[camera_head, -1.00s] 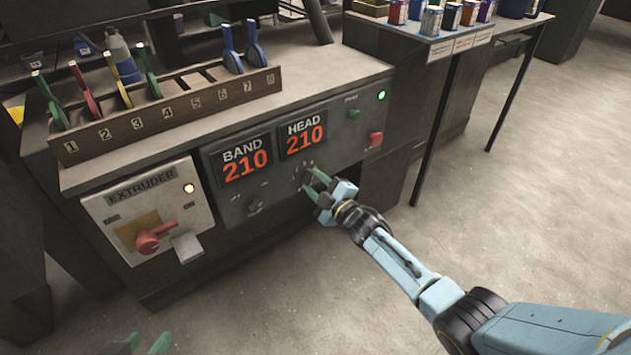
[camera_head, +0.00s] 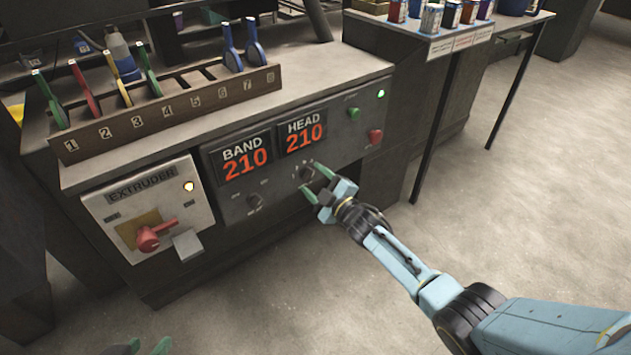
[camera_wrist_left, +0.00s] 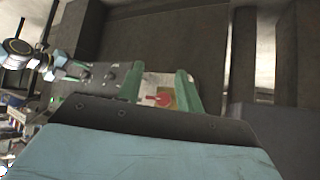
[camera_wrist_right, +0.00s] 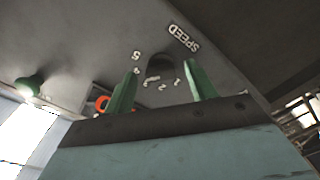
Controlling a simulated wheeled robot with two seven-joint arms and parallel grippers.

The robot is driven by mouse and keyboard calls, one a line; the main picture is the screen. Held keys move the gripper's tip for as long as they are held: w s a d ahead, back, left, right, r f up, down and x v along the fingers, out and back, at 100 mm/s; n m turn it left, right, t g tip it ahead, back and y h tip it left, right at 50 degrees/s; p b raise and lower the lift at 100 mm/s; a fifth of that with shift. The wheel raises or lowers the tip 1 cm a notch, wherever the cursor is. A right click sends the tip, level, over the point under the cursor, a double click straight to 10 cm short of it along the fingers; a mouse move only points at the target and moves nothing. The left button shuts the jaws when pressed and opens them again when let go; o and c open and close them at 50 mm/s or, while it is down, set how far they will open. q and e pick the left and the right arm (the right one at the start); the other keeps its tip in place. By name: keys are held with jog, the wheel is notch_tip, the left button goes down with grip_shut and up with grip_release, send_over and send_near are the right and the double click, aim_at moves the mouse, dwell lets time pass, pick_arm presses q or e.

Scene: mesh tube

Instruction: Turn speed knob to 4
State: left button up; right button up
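The dark speed knob (camera_head: 306,174) sits on the grey front panel below the red HEAD 210 display. In the right wrist view the knob (camera_wrist_right: 160,66) is under a SPEED label (camera_wrist_right: 183,38), with small numbers from 1 to 5 around it. I cannot tell which number it points at. My right gripper (camera_head: 315,181) is open in front of the knob. In the right wrist view its green fingers (camera_wrist_right: 158,78) stand apart on either side of the knob, with nothing held. My left gripper (camera_head: 143,348) is at the bottom edge, open and empty in the left wrist view (camera_wrist_left: 158,73).
A second dark knob (camera_head: 254,202) is to the left on the panel. A green button (camera_head: 353,113) and a red button (camera_head: 375,137) are to the right. The extruder box (camera_head: 148,215) has a red rotary handle (camera_head: 156,235). The floor in front is clear.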

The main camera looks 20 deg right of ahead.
pick_arm(q)
jog(key=s+a+f+g+y+p, duration=0.2)
jog(key=s+a+f+g+p, duration=0.15)
jog(key=s+f+g, duration=0.35)
jog(key=shift+t, duration=0.5)
jog(key=shift+a+f+p, duration=0.3)
jog(key=shift+a+f, duration=0.05)
jog(key=shift+f, duration=0.45)
jog(key=shift+a+f+p, duration=0.35)
jog(key=shift+f, duration=0.5)
jog(key=shift+a+f+p, duration=0.3)
jog(key=shift+a+f, duration=0.05)
jog(key=shift+f, duration=0.45)
pick_arm(e)
jog(key=v, duration=1.3)
jog(key=shift+s, duration=0.2)
jog(key=shift+r, duration=0.1)
